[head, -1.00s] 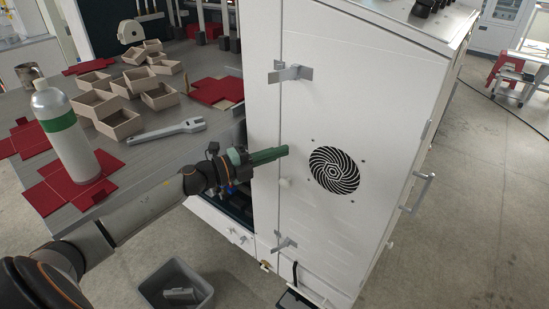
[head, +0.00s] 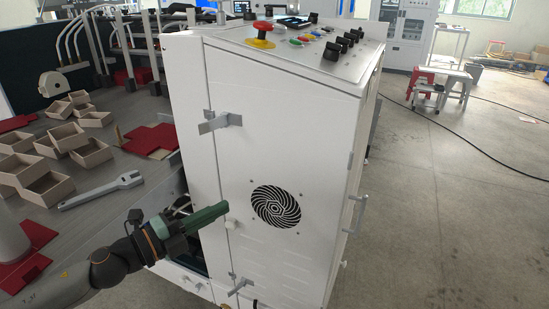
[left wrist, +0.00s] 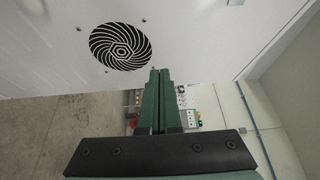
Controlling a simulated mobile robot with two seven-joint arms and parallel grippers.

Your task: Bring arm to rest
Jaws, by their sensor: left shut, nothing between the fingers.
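My left gripper (head: 208,216) is shut and empty, its green fingers together. It is in front of the white machine cabinet (head: 225,150), close to the door with the round black fan grille (head: 276,207). In the left wrist view the shut green fingers (left wrist: 157,78) point past the cabinet face, with the fan grille (left wrist: 120,47) to their upper left. I cannot tell from the views whether the fingertips touch the cabinet. My right gripper does not show in either view.
The grey worktable (head: 95,215) at left holds several open boxes, red sheets (head: 150,139) and a grey wrench-like tool (head: 101,190). A red emergency button (head: 262,27) tops the cabinet. A door handle (head: 355,213) sticks out at right. The floor (head: 440,200) right of the cabinet is open.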

